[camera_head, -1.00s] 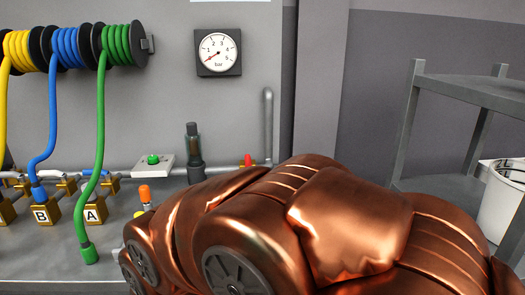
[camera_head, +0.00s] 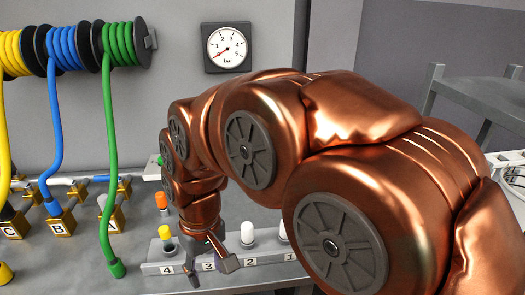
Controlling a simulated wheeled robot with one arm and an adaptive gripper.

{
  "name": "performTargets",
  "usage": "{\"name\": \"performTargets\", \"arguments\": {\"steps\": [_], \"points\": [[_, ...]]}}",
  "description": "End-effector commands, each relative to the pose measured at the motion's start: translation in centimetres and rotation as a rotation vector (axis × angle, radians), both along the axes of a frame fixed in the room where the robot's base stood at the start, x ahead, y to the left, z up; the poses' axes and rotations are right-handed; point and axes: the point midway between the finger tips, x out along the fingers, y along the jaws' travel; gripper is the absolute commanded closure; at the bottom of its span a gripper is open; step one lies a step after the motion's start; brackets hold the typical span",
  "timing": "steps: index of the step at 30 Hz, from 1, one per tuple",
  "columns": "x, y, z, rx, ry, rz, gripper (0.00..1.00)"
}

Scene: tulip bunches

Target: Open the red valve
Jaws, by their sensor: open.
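The red valve is not visible now; my copper-coloured arm covers the part of the pipe where a small red handle showed earlier. My gripper (camera_head: 212,268) hangs at the lower middle, pointing down with its fingers spread apart. It is empty and is seen over the grey rail (camera_head: 150,269) numbered 4 to 1, near labels 4 and 3. I cannot tell whether it touches the rail. The round pressure gauge (camera_head: 226,47) on the wall has its red needle near 0.
Yellow, blue and green hoses (camera_head: 110,165) hang from reels at the left. Brass blocks (camera_head: 62,222) stand below them. Yellow (camera_head: 165,233) and white (camera_head: 247,233) capped pieces stand along the rail. A grey shelf (camera_head: 470,95) is at the right.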

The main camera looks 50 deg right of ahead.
Motion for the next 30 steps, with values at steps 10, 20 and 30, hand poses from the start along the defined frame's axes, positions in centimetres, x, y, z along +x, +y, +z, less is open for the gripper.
{"name": "performTargets", "arguments": {"steps": [10, 20, 30], "points": [[10.6, -10.5, 3.3, 0.026, -0.183, -0.225, 0.53], [15.2, -28.0, 5.9, -0.012, -0.377, -0.503, 0.53], [14.6, -35.5, 6.6, -0.048, -0.444, -0.609, 0.53]]}}
